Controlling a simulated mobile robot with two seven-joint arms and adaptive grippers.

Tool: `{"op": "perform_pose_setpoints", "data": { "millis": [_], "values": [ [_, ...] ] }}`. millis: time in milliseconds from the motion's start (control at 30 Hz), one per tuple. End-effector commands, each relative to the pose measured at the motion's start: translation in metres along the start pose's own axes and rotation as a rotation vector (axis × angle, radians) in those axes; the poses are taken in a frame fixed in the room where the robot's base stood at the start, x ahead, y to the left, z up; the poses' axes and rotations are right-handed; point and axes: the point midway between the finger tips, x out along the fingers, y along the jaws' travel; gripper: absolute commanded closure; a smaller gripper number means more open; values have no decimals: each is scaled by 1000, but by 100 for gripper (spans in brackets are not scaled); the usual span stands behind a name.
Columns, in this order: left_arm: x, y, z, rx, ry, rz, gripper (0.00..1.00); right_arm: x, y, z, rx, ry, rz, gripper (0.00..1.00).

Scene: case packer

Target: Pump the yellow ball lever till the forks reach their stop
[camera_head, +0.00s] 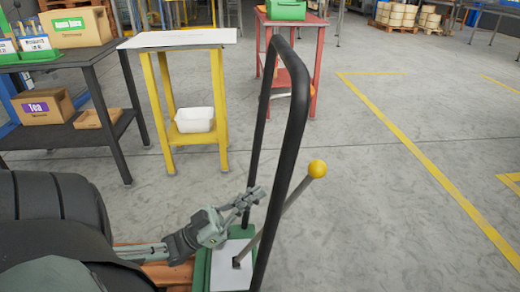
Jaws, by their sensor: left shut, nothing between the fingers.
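The yellow ball (317,169) tops a thin grey lever (283,212) that leans up and to the right from the white-topped green base (228,275) of a pump cart. A tall black handle frame (298,110) rises from the same base, and the lever passes close to it. My left gripper (257,193) is shut and empty. It is left of the lever and lower than the ball, beside the black frame, apart from the ball. The forks are not in view. My right gripper is not in view.
A yellow stand (150,80) with a white bin (194,119) on its lower shelf is behind left. A dark shelf table (84,58) with boxes is at far left. A red stand (309,22) is behind the handle. Floor to the right is clear.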

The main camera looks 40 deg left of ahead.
Motion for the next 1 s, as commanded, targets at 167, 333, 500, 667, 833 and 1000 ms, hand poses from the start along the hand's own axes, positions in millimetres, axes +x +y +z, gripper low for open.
{"op": "perform_pose_setpoints", "data": {
  "millis": [167,333,500,667,833,1000],
  "values": [
    [41,0,-2,1,6,3,100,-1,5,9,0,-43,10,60],
    [76,0,-2,1,5,2,100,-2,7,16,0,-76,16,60],
    [93,0,18,0,3,1,100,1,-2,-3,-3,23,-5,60],
    [101,0,26,0,1,1,100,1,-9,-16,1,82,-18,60],
    [104,0,28,0,0,0,100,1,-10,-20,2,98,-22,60],
    [103,0,28,0,0,0,100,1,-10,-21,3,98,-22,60]
  ]
}}
